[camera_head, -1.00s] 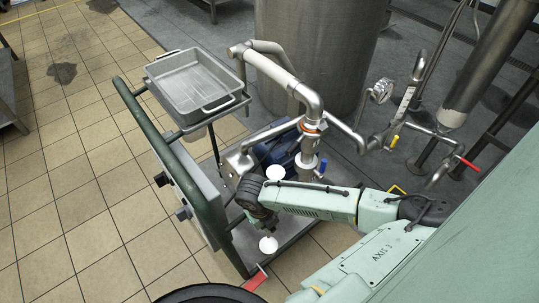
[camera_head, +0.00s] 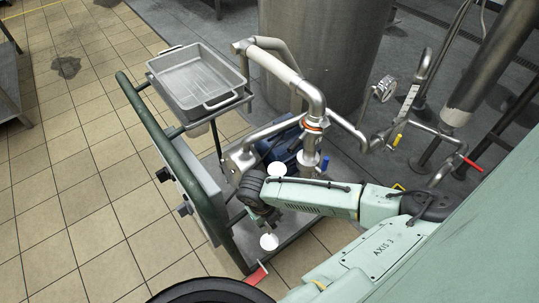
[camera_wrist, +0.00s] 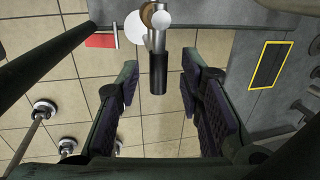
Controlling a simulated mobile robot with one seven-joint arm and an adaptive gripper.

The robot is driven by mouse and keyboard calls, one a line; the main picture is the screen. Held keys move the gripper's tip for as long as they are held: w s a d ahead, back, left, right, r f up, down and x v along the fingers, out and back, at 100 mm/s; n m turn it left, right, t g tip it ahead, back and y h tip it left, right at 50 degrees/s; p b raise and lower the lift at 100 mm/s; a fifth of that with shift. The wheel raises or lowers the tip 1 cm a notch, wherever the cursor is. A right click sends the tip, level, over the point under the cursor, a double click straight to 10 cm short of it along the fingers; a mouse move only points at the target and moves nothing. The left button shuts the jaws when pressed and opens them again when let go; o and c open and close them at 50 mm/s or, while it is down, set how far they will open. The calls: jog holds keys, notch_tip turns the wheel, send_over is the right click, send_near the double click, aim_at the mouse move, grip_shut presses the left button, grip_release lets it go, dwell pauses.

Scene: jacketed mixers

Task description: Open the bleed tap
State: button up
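In the wrist view my gripper (camera_wrist: 159,82) is open, its two dark padded fingers wide apart. A short metal lever with a black grip (camera_wrist: 158,74) points down the picture between the fingertips, with a visible gap on each side; it seems to be the bleed tap. I cannot tell how deep the lever lies between the fingers. In the head view my gripper (camera_head: 262,217) is low beside the cart's pipework, mostly hidden by my arm; the black lever cannot be made out there.
The cart has a green handrail (camera_head: 168,150), a grey tray (camera_head: 198,80) and a vertical pipe with a blue handle (camera_head: 324,164). Yellow (camera_head: 397,140) and red (camera_head: 472,164) handles are at right.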

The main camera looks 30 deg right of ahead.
notch_tip(320, 180, up, 12)
jog(key=a, duration=0.2)
jog(key=shift+s+a, duration=0.15)
jog(key=shift+a, duration=0.05)
dwell(0.3)
jog(key=shift+f, duration=0.1)
